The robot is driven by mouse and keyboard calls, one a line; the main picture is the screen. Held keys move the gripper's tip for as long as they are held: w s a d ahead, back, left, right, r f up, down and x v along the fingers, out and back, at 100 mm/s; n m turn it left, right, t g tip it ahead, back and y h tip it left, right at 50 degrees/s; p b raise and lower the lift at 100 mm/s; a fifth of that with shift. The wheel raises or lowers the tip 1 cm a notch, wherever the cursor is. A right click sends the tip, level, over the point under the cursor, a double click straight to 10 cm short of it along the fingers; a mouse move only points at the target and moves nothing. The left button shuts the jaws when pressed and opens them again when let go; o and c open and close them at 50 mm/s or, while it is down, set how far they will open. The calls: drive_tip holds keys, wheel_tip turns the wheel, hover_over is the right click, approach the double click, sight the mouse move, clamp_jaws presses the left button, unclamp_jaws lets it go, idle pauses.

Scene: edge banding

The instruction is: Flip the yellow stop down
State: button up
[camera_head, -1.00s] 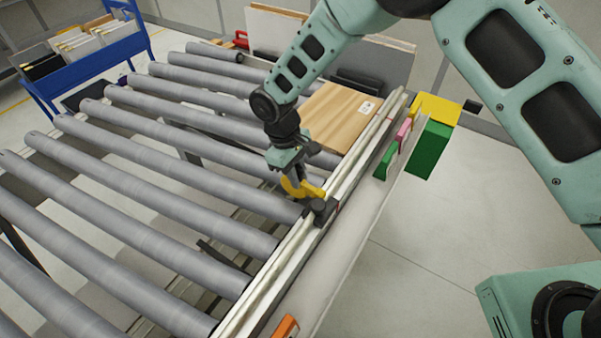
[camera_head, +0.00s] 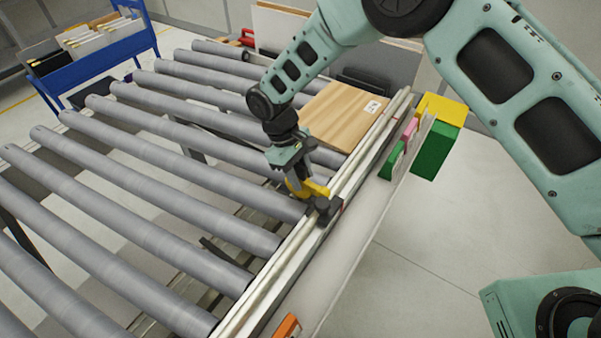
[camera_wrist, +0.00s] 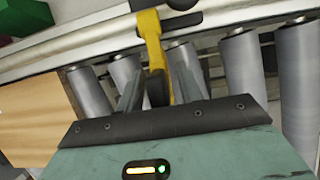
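The yellow stop (camera_head: 316,188) is mounted by a black clamp (camera_head: 326,207) on the rail along the right side of the roller conveyor. Its arm reaches inward over the rollers. My gripper (camera_head: 296,178) points down at the stop's inner end. In the wrist view, the yellow stop (camera_wrist: 152,38) runs between the two fingers of my gripper (camera_wrist: 158,92), with a dark tip low between them. The fingers stand apart on either side of it, with gaps visible. Whether either finger touches the stop is hard to tell.
A wooden panel (camera_head: 341,115) lies on the far rollers against the rail. Green (camera_head: 435,150), pink and yellow blocks sit beyond the rail's outer side. An orange piece (camera_head: 287,326) is at the near rail. A blue cart (camera_head: 95,55) stands at back left.

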drive_tip(key=b+v, duration=0.5)
drive_tip(key=v, duration=1.2)
drive_tip(key=shift+r, duration=0.2)
drive_tip(key=s+d+r+y+b, duration=0.25)
drive_tip(key=s+d, duration=0.25)
drive_tip(key=s, duration=0.8)
drive_tip(key=s+d+f+m+t+y+b, duration=0.1)
drive_tip(key=s+d+f+m+t, duration=0.1)
drive_tip(key=s+d, duration=1)
drive_tip(key=s+f+m, duration=0.1)
drive_tip(key=s, duration=0.2)
drive_tip(key=shift+s+d+f, duration=0.15)
drive_tip(key=shift+s+f, duration=0.05)
drive_tip(key=shift+f, duration=0.2)
